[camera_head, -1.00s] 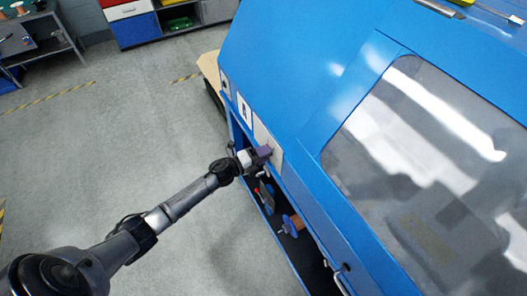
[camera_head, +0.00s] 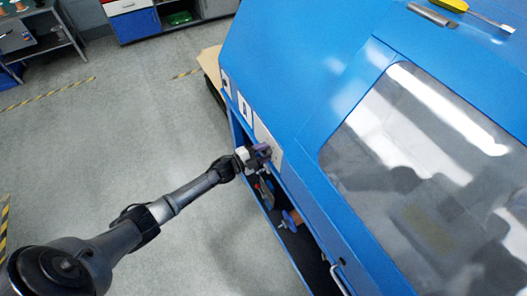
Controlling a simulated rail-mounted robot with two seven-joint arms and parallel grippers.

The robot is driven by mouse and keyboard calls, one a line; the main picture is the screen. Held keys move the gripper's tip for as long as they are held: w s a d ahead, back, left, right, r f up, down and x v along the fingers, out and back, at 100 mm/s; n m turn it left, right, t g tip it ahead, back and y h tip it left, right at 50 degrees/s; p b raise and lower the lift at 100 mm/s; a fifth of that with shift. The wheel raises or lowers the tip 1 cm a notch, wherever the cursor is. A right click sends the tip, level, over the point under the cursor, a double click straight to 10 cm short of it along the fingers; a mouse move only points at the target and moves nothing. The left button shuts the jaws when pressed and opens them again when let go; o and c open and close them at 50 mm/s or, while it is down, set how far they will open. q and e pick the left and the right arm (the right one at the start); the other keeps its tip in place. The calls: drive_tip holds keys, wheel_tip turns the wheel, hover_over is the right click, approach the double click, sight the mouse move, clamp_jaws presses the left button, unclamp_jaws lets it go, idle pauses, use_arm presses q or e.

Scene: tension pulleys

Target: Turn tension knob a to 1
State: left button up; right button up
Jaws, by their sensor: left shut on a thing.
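My left gripper (camera_head: 262,153) is at the side face of the big blue machine (camera_head: 290,75), by a pale panel (camera_head: 267,139). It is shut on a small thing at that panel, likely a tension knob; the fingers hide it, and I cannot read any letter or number. My left arm reaches in from the lower left. My right gripper is not in view.
A metal handle (camera_head: 340,277) sticks out lower down. A screwdriver (camera_head: 478,13) lies on the machine's top. The grey floor (camera_head: 130,150) at left is clear.

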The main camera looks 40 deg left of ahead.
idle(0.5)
use_arm(q)
drive_tip(key=o, duration=0.9)
drive_tip(key=v, duration=1.4)
drive_tip(key=shift+d, duration=0.1)
drive_tip(key=shift+w, duration=0.1)
